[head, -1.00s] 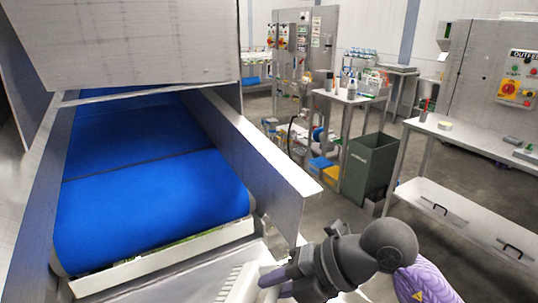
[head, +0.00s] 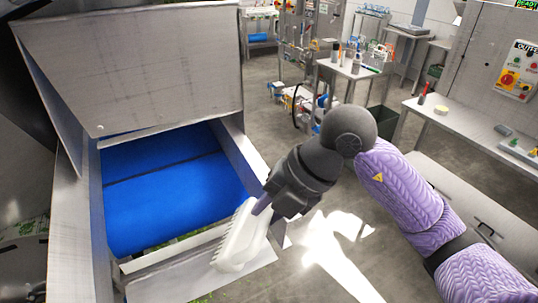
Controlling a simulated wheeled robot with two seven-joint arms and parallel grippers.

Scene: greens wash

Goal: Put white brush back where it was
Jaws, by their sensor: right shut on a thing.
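The white brush (head: 238,240) is in the lower middle of the head view, its bristles toward the left. My right gripper (head: 262,207) is shut on it, and the fingers hide part of its handle. The brush is over the metal lip at the near end of the blue conveyor belt (head: 170,200); I cannot tell whether it touches the metal. My left gripper is not in view.
A metal hood (head: 130,65) stands over the belt. A steel side wall (head: 238,160) runs along the belt's right. Green bits lie below the belt's end. A side table (head: 455,133) with small items stands at right. Another table (head: 350,68) holds bottles further back.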

